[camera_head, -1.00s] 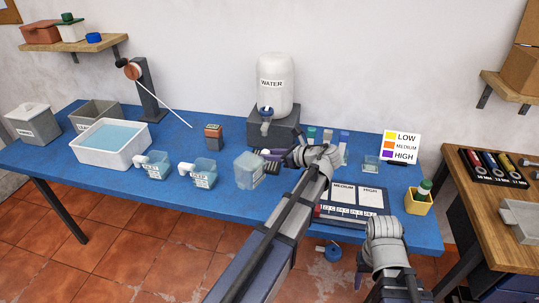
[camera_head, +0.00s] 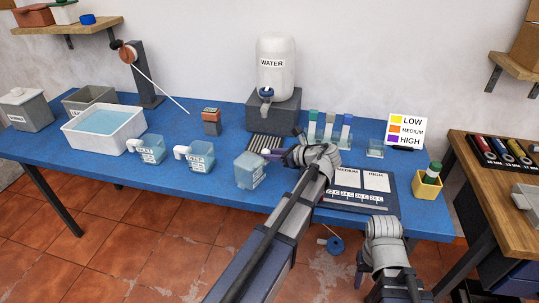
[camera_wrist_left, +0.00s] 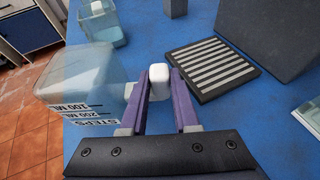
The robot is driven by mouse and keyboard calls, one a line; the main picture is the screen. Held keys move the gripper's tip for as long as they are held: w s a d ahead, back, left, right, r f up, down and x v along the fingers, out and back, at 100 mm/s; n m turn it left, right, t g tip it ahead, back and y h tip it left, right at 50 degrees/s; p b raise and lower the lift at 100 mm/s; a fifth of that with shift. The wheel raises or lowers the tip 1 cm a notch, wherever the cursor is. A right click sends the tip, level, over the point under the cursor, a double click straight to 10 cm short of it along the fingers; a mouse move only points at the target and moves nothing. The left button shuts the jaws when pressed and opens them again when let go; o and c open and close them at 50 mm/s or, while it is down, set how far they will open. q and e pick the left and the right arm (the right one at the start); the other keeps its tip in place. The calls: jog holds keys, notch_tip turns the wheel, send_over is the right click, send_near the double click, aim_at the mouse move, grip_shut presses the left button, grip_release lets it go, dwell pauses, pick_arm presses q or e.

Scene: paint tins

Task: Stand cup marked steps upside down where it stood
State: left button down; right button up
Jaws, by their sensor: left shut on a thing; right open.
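The clear cup marked STEPS (camera_head: 250,171) is at my left gripper (camera_head: 277,153), over the front part of the blue table. In the left wrist view the cup (camera_wrist_left: 75,80) is at the left, with 100 ML, 200 ML and STEPS on its side. There the purple fingers of my left gripper (camera_wrist_left: 160,95) are shut on its white handle (camera_wrist_left: 159,78). The cup's end facing up looks closed in the head view. I cannot tell if it touches the table. My right gripper (camera_head: 361,265) is low at the front right, partly hidden, open and empty.
Two labelled cups (camera_head: 151,149) (camera_head: 201,156) stand to the left, beside a white water tub (camera_head: 103,125). A striped grid (camera_wrist_left: 212,68) lies before the water jug's block (camera_head: 273,115). A dark board with cards (camera_head: 345,190) and a yellow pot (camera_head: 429,185) are at the right.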

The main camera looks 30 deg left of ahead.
pick_arm(q)
jog(key=shift+f+b, duration=0.7)
jog(key=shift+b, duration=0.05)
dwell(0.3)
jog(key=c, duration=0.6)
grip_release()
jog(key=p+v, duration=0.3)
jog(key=v, duration=0.4)
jog(key=shift+r, duration=0.1)
jog(key=shift+d, duration=0.35)
